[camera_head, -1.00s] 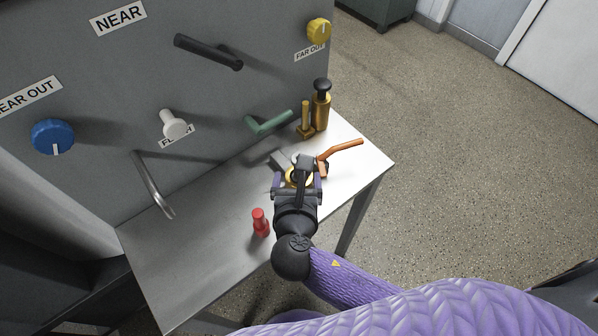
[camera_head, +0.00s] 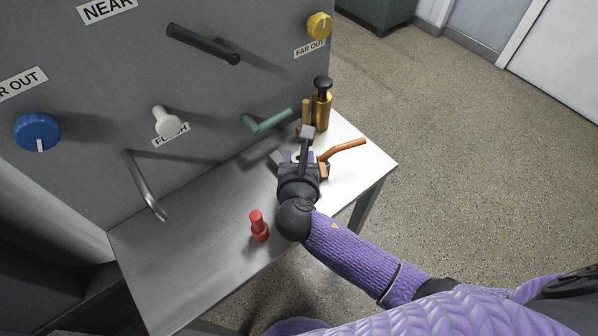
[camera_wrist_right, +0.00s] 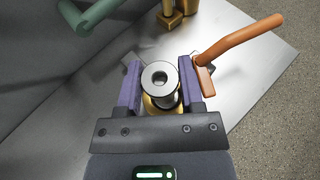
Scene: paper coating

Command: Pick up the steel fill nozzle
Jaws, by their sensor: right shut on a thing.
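The steel fill nozzle (camera_wrist_right: 160,82), a round steel piece with a hole in its top face, stands between the purple fingers of my right gripper (camera_wrist_right: 158,85) in the right wrist view. The fingers are shut on its sides. A brass part (camera_wrist_right: 150,105) shows just below it; whether the two are joined, I cannot tell. In the head view my right gripper (camera_head: 301,160) is over the far right part of the steel table (camera_head: 185,265), and its own parts hide the nozzle. My left gripper is not in view.
An orange handle (camera_head: 345,149) is close on the gripper's right. A brass cylinder with a black knob (camera_head: 321,105) and a green lever (camera_head: 266,122) are behind. A red piece (camera_head: 259,226) stands nearer. A bent steel tube (camera_head: 146,188) comes from the grey panel. The table's left part is clear.

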